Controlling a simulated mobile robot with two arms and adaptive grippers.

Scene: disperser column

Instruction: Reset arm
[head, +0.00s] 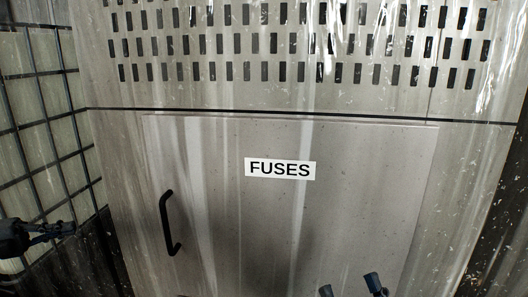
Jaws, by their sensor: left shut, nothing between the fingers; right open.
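My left gripper (57,230) is at the left edge, dark and low, in front of the tiled wall. It is shut and empty, pointing right, and stands apart from the cabinet door. My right gripper (350,288) is at the bottom edge, right of the middle. Only its two dark fingertips show, spread apart with nothing between them. The rest of it is below the view. The grey metal door (350,215) marked with a white FUSES label (280,169) is closed. Its black handle (168,223) is on the left side, to the right of my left gripper.
A metal panel (290,97) with rows of slots is above the door. A tiled wall (45,100) is at the left, with a dark lower part. A dark strip runs along the right edge. The space before the upper door looks clear.

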